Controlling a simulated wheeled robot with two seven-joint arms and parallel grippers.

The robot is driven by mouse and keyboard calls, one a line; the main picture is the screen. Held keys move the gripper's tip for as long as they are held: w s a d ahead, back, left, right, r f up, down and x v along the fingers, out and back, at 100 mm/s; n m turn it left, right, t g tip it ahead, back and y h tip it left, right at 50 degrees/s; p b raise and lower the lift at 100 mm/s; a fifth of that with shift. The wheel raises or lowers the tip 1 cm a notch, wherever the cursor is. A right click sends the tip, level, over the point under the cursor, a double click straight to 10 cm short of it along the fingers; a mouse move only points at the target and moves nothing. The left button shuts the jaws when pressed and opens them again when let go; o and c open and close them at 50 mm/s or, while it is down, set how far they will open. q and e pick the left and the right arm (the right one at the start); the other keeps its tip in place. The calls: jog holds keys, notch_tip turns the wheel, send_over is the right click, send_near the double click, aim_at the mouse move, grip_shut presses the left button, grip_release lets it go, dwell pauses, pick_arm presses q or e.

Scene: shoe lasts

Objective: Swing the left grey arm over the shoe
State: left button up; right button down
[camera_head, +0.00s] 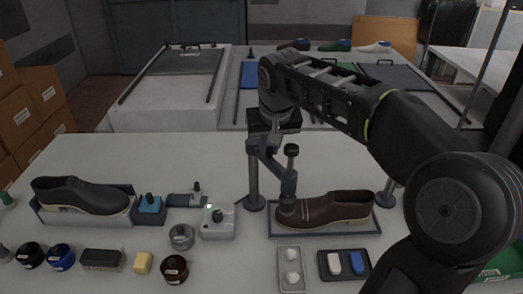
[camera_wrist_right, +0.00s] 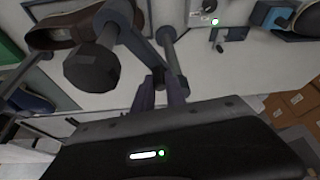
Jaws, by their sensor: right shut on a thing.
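A brown shoe (camera_head: 340,207) lies on a blue-grey tray (camera_head: 325,234), toe to the left. The left grey arm (camera_head: 271,163) reaches from the top of the left post (camera_head: 254,185) toward the toe. Its black knob (camera_head: 292,150) stands upright at the free end, which is in line with the toe; I cannot tell whether its pad touches. My right gripper (camera_head: 270,141) is shut on the left grey arm near the post. In the wrist view my right gripper's fingers (camera_wrist_right: 160,94) hold the grey arm (camera_wrist_right: 135,48), with the shoe (camera_wrist_right: 65,27) beyond. My left gripper is out of view.
A second post (camera_head: 388,190) stands right of the shoe. A control box (camera_head: 219,222) and a grey ring (camera_head: 182,237) are to the left. Small trays (camera_head: 291,268) lie in front. A dark shoe (camera_head: 82,195) sits far left. The back-left tabletop is clear.

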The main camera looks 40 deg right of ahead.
jog(key=shift+w+d+r+n+t+y+p, duration=0.1)
jog(key=shift+w+d+n+y+p, duration=0.1)
jog(key=shift+d+n+y, duration=0.65)
jog(key=shift+w+d+f+n+t+p, duration=0.15)
jog(key=shift+d+n, duration=0.4)
jog(key=shift+n, duration=0.8)
jog(key=shift+w+d+r+n+t+y+p, duration=0.2)
jog(key=shift+d+n+y, duration=0.4)
jog(key=shift+n, duration=0.5)
jog(key=shift+s+d, duration=0.1)
jog(key=shift+s, duration=0.05)
jog(key=c, duration=1.4)
grip_release()
jog(key=shift+o, duration=0.2)
jog(key=v, duration=0.7)
jog(key=shift+r, duration=0.3)
jog(key=shift+f+g, duration=0.1)
jog(key=shift+g, duration=0.15)
